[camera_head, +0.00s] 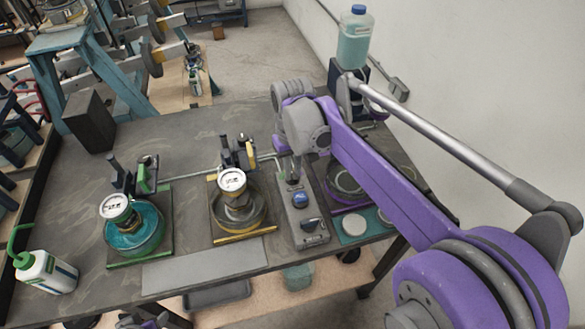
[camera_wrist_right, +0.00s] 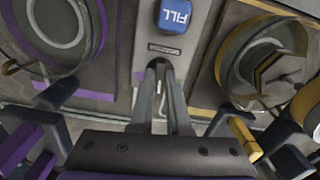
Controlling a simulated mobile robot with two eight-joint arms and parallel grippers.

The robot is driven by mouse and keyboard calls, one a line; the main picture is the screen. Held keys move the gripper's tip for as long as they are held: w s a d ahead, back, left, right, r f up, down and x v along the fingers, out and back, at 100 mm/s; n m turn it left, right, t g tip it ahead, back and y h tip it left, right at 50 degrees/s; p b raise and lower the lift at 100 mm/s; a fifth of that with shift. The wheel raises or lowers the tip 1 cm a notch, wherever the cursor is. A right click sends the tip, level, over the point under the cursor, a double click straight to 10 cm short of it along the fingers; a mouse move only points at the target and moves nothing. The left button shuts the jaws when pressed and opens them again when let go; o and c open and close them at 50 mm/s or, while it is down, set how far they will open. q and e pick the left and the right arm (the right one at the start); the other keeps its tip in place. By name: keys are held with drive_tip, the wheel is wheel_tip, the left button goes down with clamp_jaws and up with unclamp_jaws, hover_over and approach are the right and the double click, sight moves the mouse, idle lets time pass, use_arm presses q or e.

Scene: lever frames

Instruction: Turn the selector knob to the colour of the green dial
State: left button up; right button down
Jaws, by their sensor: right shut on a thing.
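The green station (camera_head: 135,232) stands at the left of the bench, with a white-faced dial (camera_head: 115,206) and a green lever (camera_head: 147,175). The selector panel (camera_head: 307,222) is a narrow grey box with a blue button (camera_head: 300,199); in the right wrist view the button (camera_wrist_right: 175,16) reads FILL. My right gripper (camera_head: 291,172) is at the panel's far end, beyond the button. In the right wrist view its fingers (camera_wrist_right: 161,70) are closed together on the selector knob, which they mostly hide. The knob's pointing direction cannot be read. A grey and purple part at the bottom edge may be my left gripper (camera_head: 147,321).
A yellow station (camera_head: 238,213) with its own dial (camera_head: 232,181) is left of the panel. A purple-edged station (camera_head: 345,183) is right of it, partly behind my right arm. The front-left bench top is mostly clear.

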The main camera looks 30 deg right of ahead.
drive_tip(key=n, duration=0.8)
drive_tip(key=shift+p, duration=0.4)
drive_tip(key=shift+n, duration=0.4)
drive_tip(key=c, duration=0.9)
unclamp_jaws()
wheel_tip(320, 180, up, 11)
drive_tip(key=shift+f+p, duration=0.1)
drive_tip(key=shift+p, duration=0.3)
